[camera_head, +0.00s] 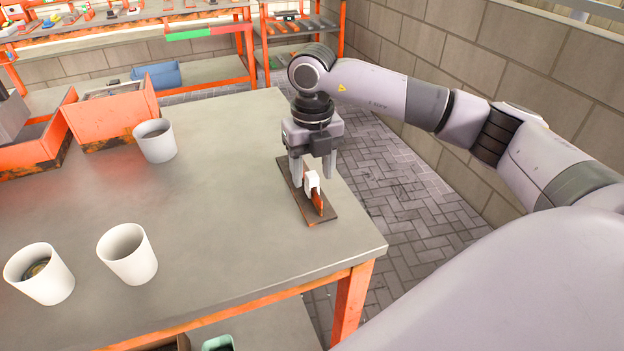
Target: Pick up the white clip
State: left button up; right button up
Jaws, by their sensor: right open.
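The white clip (312,181) sits on an orange upright piece (318,200) that stands on a dark brown board (321,217). The board lies on the grey table near its right edge. My right gripper (312,178) points down over the board, with its two fingers apart. The clip shows between and slightly in front of the fingers; I cannot tell whether they touch it. My left gripper is not in view.
Three white cups stand on the table: one near the back (155,141) and two at the front left (128,254) (40,274). Orange bins (112,118) stand at the back left. The table (225,215) is clear between the cups and the board.

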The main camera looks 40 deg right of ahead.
jog(key=shift+f, duration=0.75)
grip_shut()
jog(key=shift+r, duration=0.15)
